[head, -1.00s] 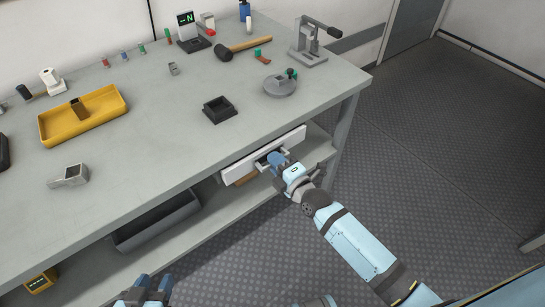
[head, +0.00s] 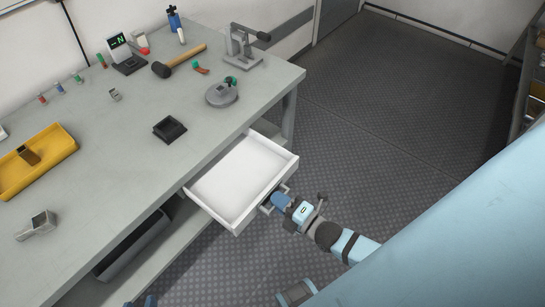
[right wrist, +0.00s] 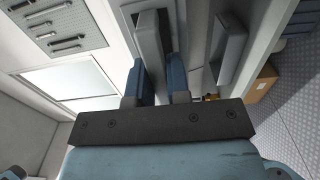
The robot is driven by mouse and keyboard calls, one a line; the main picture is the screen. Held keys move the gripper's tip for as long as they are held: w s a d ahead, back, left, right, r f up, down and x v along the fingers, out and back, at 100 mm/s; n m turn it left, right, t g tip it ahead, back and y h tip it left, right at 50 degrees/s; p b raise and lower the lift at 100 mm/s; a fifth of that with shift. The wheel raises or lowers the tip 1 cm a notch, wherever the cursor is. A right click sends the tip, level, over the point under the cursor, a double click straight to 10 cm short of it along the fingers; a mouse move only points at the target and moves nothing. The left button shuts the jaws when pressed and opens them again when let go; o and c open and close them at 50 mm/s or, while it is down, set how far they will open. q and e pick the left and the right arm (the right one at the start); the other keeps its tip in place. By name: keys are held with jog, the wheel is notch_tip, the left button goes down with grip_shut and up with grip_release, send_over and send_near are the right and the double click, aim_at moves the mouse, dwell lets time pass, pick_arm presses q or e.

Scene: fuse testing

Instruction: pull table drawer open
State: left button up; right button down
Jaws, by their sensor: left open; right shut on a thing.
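The white table drawer (head: 240,180) stands pulled well out from under the grey table (head: 110,140) in the head view. Its inside looks empty. My right gripper (head: 277,201) is at the drawer's front, shut on the drawer handle (head: 286,189). In the right wrist view the blue fingers (right wrist: 158,80) close around a grey bar, the handle. My left gripper (head: 142,301) shows only as blue fingertips at the bottom edge of the head view, apart from the drawer.
A yellow tray (head: 38,162), a black square holder (head: 169,129), a mallet (head: 180,60) and a grey press (head: 243,48) stand on the tabletop. A dark bin (head: 132,245) sits on the lower shelf. The floor right of the table is clear.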

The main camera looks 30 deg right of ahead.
jog(key=c, duration=1.2)
grip_release()
jog(key=shift+o, duration=0.6)
jog(key=v, duration=1.4)
jog(key=shift+w, duration=0.1)
